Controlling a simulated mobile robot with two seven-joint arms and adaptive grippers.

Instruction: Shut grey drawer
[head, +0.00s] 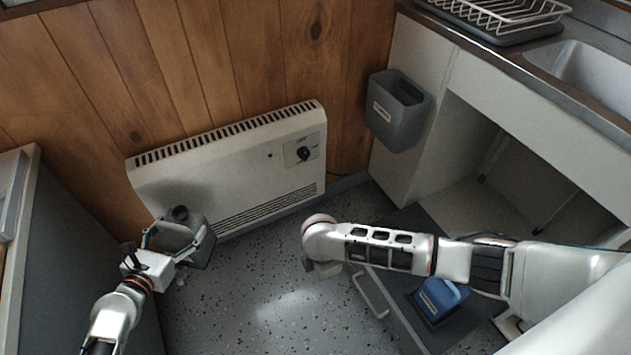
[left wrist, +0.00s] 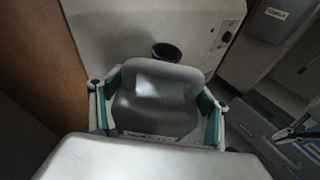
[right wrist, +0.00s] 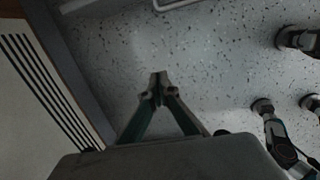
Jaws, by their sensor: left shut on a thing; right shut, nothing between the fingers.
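The grey drawer (head: 396,318) is pulled out below the sink cabinet at the lower right, with a pale bar handle (head: 371,293) on its front. A blue container (head: 438,297) lies in it. My right arm passes over the drawer and hides part of it. My right gripper (right wrist: 158,88) is shut and empty above the speckled floor; the pale handle (right wrist: 178,4) shows at the top edge of the right wrist view, apart from the fingertips. My left gripper (head: 178,246) is shut on a grey jug (head: 196,232) with a dark cap, which also fills the left wrist view (left wrist: 160,98).
A white wall heater (head: 235,175) stands behind the jug. A grey bin (head: 398,110) hangs on the cabinet side. The sink counter (head: 500,60) with a dish rack (head: 500,14) is at the upper right. Open floor (head: 260,300) lies between my arms.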

